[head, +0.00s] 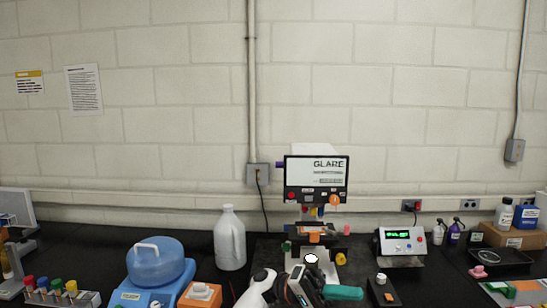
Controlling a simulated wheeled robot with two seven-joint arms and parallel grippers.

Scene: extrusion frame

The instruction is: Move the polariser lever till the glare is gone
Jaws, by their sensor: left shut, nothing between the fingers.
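A microscope-like instrument stands at the back of the bench, its screen (316,171) reading "GLARE" above smaller text. Coloured knobs sit below the screen, including an orange one (334,200) at its right. Small coloured parts hang under the head, above a stage with an orange piece (314,238). I cannot tell which part is the polariser lever. My left gripper (298,275) is low in the middle, in front of the instrument's base, shut and empty. It appears apart from the knobs. My right gripper does not show.
A white jug (229,238) and a blue-lidded centrifuge (156,262) stand left of the instrument. A meter with a green display (402,241) stands right. A teal-handled item (343,292) lies close beside my gripper. A black tray (500,259) is farther right.

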